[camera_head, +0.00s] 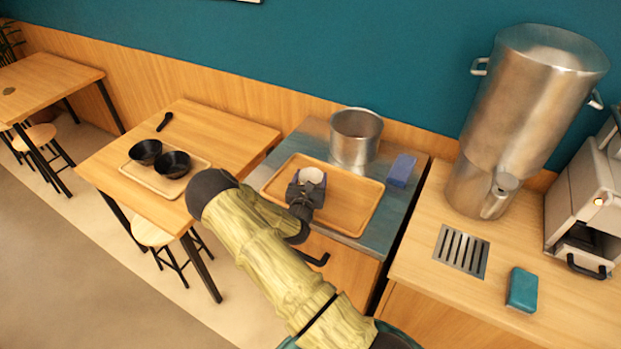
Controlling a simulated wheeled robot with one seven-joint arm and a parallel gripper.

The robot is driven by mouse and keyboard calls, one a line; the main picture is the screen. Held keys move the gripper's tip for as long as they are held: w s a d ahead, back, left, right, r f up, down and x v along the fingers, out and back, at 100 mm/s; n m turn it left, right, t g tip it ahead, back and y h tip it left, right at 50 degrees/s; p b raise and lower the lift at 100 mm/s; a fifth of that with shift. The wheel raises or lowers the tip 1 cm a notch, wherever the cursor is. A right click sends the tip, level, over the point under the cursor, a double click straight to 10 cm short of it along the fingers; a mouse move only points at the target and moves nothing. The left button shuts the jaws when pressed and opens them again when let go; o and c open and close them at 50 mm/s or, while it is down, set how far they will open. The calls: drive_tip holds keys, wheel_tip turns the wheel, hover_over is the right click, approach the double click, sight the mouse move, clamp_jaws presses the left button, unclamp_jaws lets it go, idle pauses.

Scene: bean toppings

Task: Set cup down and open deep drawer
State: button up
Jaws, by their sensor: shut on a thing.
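A small white cup (312,175) is at the wooden tray (362,220) on the metal-topped counter. My gripper (308,184) is shut on the cup, coming from the front of the tray. Its jaws hide the cup's lower part, so I cannot tell whether the cup touches the tray. Below the counter top is a wooden cabinet front (350,268), with a black handle (318,260) at its left, partly behind my arm. The drawer looks closed, but my arm covers much of the front.
A steel pot (356,137) and a blue box (401,170) stand behind the tray. Left, a table (215,130) bears a tray with two black bowls (173,164). Right, a counter holds a large steel urn (525,120), a drain grate (461,251) and a teal sponge-like block (522,290).

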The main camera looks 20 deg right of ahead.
drive_tip(key=o, duration=1.1)
drive_tip(key=b+v, duration=0.2)
drive_tip(key=v, duration=1)
drive_tip(key=shift+r, duration=0.15)
